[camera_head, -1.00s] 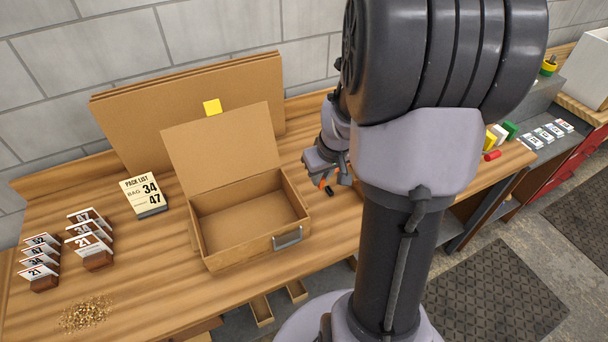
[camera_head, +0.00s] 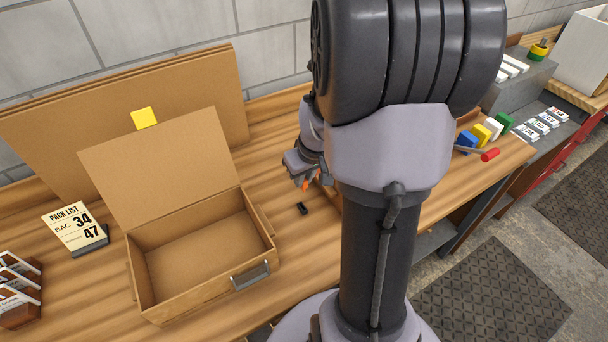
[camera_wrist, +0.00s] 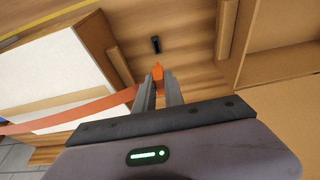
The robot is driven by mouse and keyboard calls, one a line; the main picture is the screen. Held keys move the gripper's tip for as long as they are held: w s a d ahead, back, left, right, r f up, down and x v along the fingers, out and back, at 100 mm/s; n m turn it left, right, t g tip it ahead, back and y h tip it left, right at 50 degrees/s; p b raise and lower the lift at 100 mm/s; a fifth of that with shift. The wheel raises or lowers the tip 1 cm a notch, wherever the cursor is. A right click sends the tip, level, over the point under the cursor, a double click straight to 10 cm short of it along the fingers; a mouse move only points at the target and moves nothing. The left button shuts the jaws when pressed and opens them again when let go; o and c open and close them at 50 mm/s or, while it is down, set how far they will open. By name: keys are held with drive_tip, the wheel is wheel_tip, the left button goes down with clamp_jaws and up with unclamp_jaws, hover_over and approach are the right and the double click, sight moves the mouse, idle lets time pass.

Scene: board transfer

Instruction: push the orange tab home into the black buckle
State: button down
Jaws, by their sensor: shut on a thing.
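My gripper (camera_wrist: 160,92) is shut on the orange tab (camera_wrist: 158,71), whose pointed tip sticks out past the fingertips in the wrist view. An orange strap (camera_wrist: 70,116) runs from the fingers to the left edge. The black buckle (camera_wrist: 155,44) lies on the wooden bench beyond the tab, and a gap shows between them. In the head view my gripper (camera_head: 304,178) is beside my arm, with a bit of the orange tab (camera_head: 305,186) showing. The buckle (camera_head: 302,208) lies apart from it, lower in the picture.
An open cardboard box (camera_head: 143,278) with a metal handle stands left of the buckle. A pack list sign (camera_head: 75,230) is farther left. In the wrist view a white panel with brown edges (camera_wrist: 62,75) is left of the fingers.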

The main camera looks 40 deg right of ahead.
drive_tip(key=shift+f, duration=0.75)
drive_tip(key=shift+a+r, duration=0.1)
drive_tip(key=shift+r, duration=0.25)
drive_tip(key=shift+f, duration=0.1)
drive_tip(key=shift+f, duration=0.1)
wheel_tip(320, 180, down, 6)
drive_tip(key=b, duration=0.6)
drive_tip(key=shift+r, duration=0.25)
drive_tip(key=shift+f+b, duration=1.5)
drive_tip(key=shift+b, duration=0.5)
drive_tip(key=c, duration=1.3)
unclamp_jaws()
drive_tip(key=shift+c, duration=0.2)
